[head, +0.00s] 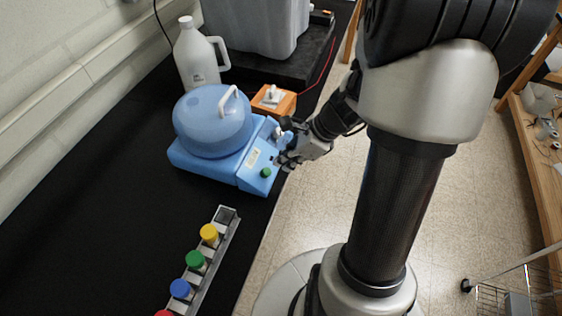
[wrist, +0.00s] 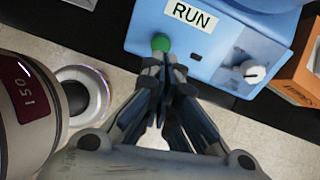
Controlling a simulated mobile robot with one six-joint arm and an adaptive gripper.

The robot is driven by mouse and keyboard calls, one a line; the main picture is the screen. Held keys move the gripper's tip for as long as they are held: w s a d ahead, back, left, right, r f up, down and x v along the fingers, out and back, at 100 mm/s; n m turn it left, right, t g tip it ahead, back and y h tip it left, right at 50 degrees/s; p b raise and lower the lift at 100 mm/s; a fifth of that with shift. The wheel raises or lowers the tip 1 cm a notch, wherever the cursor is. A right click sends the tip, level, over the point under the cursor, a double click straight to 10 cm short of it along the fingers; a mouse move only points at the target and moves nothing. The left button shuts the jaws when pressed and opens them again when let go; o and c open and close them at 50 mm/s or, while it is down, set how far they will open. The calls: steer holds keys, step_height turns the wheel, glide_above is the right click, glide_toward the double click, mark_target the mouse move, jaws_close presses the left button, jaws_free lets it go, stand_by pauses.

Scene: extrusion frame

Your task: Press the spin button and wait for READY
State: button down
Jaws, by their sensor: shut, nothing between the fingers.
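A blue centrifuge (head: 195,168) with a closed round lid (head: 208,120) and white handle stands on the black bench. Its front panel holds a green button (head: 266,173), a label and a knob. In the wrist view the label reads RUN (wrist: 193,14), the green button (wrist: 160,42) sits to its lower left and a white knob (wrist: 252,70) to its right. My gripper (wrist: 167,62) is shut and empty, its fingertips just below the green button in the picture; I cannot tell whether they touch it. In the head view my gripper (head: 283,162) is at the panel's right edge.
A rack (head: 225,240) with several coloured-cap tubes lies in front of the centrifuge. A white jug (head: 197,62), an orange box (head: 274,100) and a grey container (head: 255,25) stand behind it. The bench's left part is clear.

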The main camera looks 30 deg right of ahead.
steer(key=p+v, duration=0.2)
steer(key=v, duration=0.6)
steer(key=shift+w+r, duration=0.1)
